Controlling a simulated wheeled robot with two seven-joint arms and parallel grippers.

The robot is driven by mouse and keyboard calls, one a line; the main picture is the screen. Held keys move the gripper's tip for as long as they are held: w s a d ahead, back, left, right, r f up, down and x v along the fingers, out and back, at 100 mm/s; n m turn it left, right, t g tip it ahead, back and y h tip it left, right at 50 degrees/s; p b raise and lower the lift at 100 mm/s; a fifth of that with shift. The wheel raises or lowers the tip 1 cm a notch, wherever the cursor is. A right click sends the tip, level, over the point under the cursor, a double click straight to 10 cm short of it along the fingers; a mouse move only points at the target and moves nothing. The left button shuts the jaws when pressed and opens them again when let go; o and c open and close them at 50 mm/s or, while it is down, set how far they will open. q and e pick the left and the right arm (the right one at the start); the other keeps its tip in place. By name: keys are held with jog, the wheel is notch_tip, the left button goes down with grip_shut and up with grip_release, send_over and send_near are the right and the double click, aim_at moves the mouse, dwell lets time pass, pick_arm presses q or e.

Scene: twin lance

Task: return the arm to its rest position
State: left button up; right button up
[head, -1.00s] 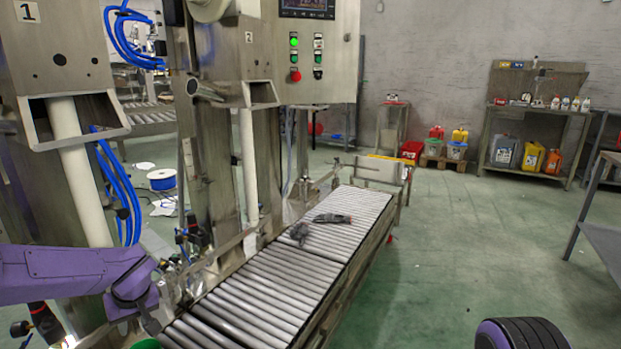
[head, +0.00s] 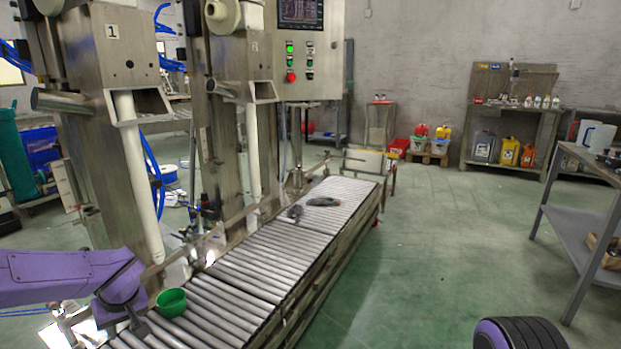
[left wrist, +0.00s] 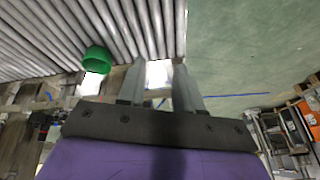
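My left arm is purple and comes in from the left in the head view. Its gripper (head: 125,325) is low over the near left edge of the roller conveyor. In the left wrist view the two grey fingers (left wrist: 160,88) stand apart with nothing between them. A green cup (head: 172,302) stands on the near rollers, just right of the gripper and apart from it. The cup also shows in the left wrist view (left wrist: 96,60), left of the fingers. My right gripper is not in view.
The roller conveyor (head: 255,262) carries two dark objects (head: 322,201) farther along. Steel filling columns (head: 115,70) stand close behind my left arm. A grey table (head: 590,185) stands at the right. The green floor (head: 430,250) between conveyor and table is clear.

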pick_arm(q)
jog(key=s+f+y+b, duration=0.2)
jog(key=s+f, duration=0.2)
jog(key=f, duration=0.4)
jog(key=s+d+f+m+y+b, duration=0.1)
jog(key=s+f+b, duration=0.1)
jog(key=s+f, duration=0.35)
jog(key=s+f+y+b, duration=0.2)
jog(key=f, duration=0.7)
jog(key=s+d+f+h+b, duration=0.1)
jog(key=s+d+f+h, duration=0.15)
jog(key=s+f, duration=0.35)
jog(key=s+d+f+m+t+h+b, duration=0.15)
jog(key=s+d+f, duration=0.25)
jog(key=s, duration=0.4)
jog(key=s+d+f+h+b, duration=0.1)
jog(key=s+d+f+b, duration=0.15)
jog(key=s+f, duration=0.35)
notch_tip(320, 180, up, 32)
jog(key=s+d+p, duration=0.1)
jog(key=p, duration=3)
jog(key=shift+d+h+p, duration=0.15)
jog(key=shift+h+p, duration=0.15)
jog(key=shift+p, duration=0.1)
jog(key=shift+n, duration=0.25)
